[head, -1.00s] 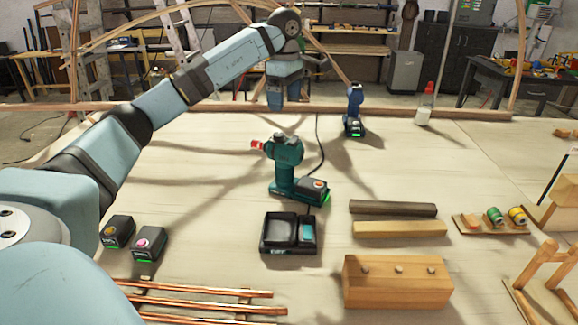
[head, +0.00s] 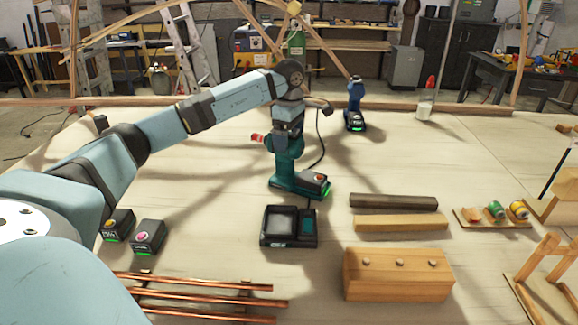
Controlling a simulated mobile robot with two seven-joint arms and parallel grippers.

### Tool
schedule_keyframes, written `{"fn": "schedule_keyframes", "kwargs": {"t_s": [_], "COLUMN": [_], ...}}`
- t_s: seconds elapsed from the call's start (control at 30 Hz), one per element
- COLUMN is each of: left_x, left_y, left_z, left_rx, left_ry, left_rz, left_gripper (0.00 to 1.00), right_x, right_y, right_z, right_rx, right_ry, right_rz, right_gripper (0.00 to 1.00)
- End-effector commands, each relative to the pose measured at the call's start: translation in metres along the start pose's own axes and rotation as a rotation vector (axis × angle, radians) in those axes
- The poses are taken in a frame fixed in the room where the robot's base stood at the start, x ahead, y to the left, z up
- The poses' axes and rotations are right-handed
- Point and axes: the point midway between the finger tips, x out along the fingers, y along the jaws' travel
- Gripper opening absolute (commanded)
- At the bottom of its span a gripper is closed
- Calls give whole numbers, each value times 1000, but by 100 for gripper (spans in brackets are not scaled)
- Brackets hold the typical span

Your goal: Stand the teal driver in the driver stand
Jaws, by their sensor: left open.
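The teal driver (head: 287,165) stands upright on its battery foot near the middle of the bench, its red-tipped nose pointing left. My left gripper (head: 288,130) is open and points down at the top of the driver, overlapping its head in the head view. Its fingertips are hard to make out, and I cannot tell whether they touch the driver. A wooden frame with uprights (head: 548,262) at the lower right may be the driver stand; I cannot be sure. My right gripper is not in view.
A blue driver (head: 355,108) stands behind to the right. A black charger (head: 289,241) lies in front of the teal driver. Two batteries (head: 148,238), copper rods (head: 200,300), wood strips (head: 400,223), a pegged wooden block (head: 397,280) and spools (head: 496,211) surround it.

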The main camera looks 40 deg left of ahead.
Motion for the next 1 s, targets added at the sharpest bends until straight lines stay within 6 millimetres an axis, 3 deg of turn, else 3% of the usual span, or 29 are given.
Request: {"fn": "schedule_keyframes", "kwargs": {"t_s": [0.27,0.6,0.7,1.0], "left_x": [7,7,7,3], "left_y": [0,0,0,0], "left_z": [0,-1,-1,-1], "left_rx": [0,0,0,-1], "left_ry": [-1,0,0,-2], "left_rz": [1,1,0,4], "left_gripper": [96,18,0,0], "right_x": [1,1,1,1], "right_y": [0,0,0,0], "right_z": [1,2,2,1], "right_rx": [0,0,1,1], "right_ry": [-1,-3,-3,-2], "right_rz": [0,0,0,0], "right_gripper": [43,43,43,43]}}
